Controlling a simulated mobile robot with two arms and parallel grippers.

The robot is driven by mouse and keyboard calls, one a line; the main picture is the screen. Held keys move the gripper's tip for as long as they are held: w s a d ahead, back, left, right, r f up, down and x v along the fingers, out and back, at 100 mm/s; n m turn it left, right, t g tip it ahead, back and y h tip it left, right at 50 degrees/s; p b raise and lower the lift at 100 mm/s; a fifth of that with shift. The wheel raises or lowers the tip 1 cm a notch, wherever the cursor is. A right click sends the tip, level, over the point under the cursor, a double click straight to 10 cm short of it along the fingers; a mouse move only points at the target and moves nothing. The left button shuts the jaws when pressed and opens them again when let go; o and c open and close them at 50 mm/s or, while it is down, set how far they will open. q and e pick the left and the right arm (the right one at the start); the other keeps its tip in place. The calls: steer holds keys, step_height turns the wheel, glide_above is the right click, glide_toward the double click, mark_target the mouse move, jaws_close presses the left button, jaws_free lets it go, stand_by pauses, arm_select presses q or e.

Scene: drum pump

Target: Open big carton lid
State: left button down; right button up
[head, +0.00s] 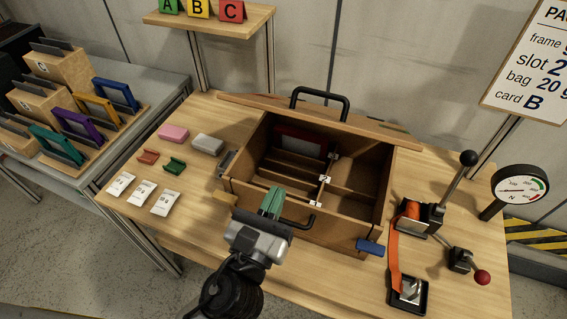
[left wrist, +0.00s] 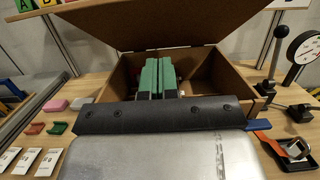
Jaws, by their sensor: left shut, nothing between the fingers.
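The big carton (head: 345,225) is a brown box on the wooden table, with its inside visible. Its lid (head: 370,130) stands raised at the back edge, seen nearly edge-on, with a black handle (head: 320,92) above it. The lid's broad underside (left wrist: 160,25) fills the top of the left wrist view. My left gripper (head: 272,202) has green fingers, pressed together and empty, over the carton's front left part, apart from the lid. The fingers also show in the left wrist view (left wrist: 157,78), in front of the carton's opening. My right gripper is in neither view.
Dividers with number tags and a red-edged frame (head: 300,142) are inside the carton. Pink (head: 173,133) and grey (head: 208,143) blocks and white bags (head: 143,191) lie left. A lever device with orange strap (head: 394,262) and a gauge (head: 520,184) stand right.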

arm_select(q)
steer(key=r+p+x, duration=0.2)
steer(key=p+x, duration=0.2)
steer(key=x, duration=0.8)
steer(key=shift+s+r, duration=0.25)
steer(key=shift+r, duration=0.1)
steer(key=shift+a, duration=0.15)
